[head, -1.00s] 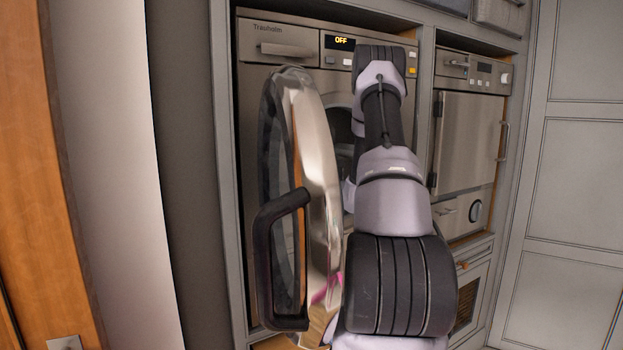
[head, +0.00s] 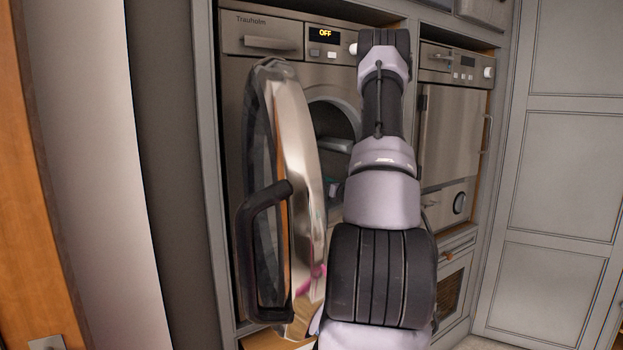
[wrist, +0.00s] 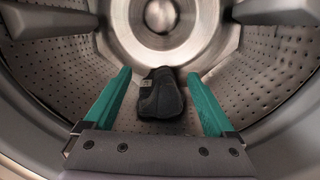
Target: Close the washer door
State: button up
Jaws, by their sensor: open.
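The washer (head: 238,83) stands in a grey cabinet in the head view, with its display reading OFF. Its round door (head: 299,150) is swung wide open toward me, hinged at the left, with a dark handle (head: 246,235) on its outer side. My arm covers part of the drum opening in the head view. In the wrist view, my gripper (wrist: 163,95) has two green fingers spread apart at the drum mouth. A dark boot-like item (wrist: 161,98) lies inside the drum (wrist: 265,70), seen between the fingers. Nothing is held.
A second appliance (head: 452,135) with a closed front is built in to the right. Grey panelled doors (head: 560,160) stand at the far right. A pale panel and an orange wooden edge (head: 30,200) are at the left. The floor shows at the lower right.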

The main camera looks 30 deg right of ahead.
aim_at(292, 290)
jog(key=k+l, duration=0.65)
jog(key=k, duration=0.25)
